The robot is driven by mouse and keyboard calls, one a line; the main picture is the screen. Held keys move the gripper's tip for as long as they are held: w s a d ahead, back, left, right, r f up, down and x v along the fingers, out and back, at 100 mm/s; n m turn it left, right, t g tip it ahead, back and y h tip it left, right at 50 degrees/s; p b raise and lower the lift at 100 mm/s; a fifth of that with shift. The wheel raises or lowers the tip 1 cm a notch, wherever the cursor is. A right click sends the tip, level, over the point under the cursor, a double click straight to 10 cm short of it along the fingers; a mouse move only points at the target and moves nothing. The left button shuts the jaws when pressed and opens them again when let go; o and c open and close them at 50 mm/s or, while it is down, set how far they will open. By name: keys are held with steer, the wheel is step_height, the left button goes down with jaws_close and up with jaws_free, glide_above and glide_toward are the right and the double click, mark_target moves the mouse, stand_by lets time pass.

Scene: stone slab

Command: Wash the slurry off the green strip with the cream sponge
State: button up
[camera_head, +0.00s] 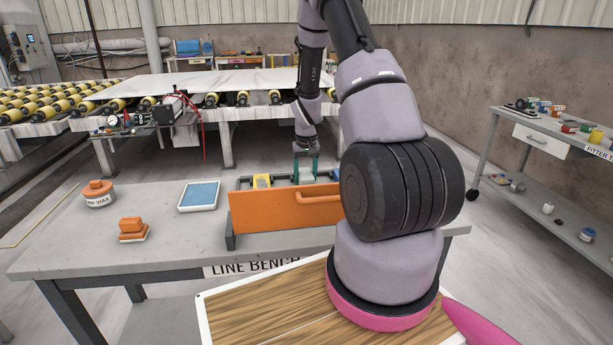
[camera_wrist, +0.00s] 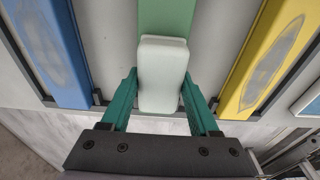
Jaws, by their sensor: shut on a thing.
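My gripper (camera_wrist: 160,80) is shut on the cream sponge (camera_wrist: 163,60), a pale rounded block between its two teal fingers. The sponge covers the near end of the green strip (camera_wrist: 165,16); I cannot tell whether they touch. The part of the green strip in sight shows no grey patch; the rest is under the sponge or out of frame.
A blue strip (camera_wrist: 40,35) and a yellow strip (camera_wrist: 245,90) flank the green one, each with a grey slurry smear. The orange panel (camera_head: 275,212) has a handle.

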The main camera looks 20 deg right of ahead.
steer(key=r, duration=0.4)
steer(key=shift+w+d+r, duration=0.1)
steer(key=shift+w+r, duration=0.05)
steer(key=shift+w, duration=0.05)
steer(key=shift+r, duration=1.85)
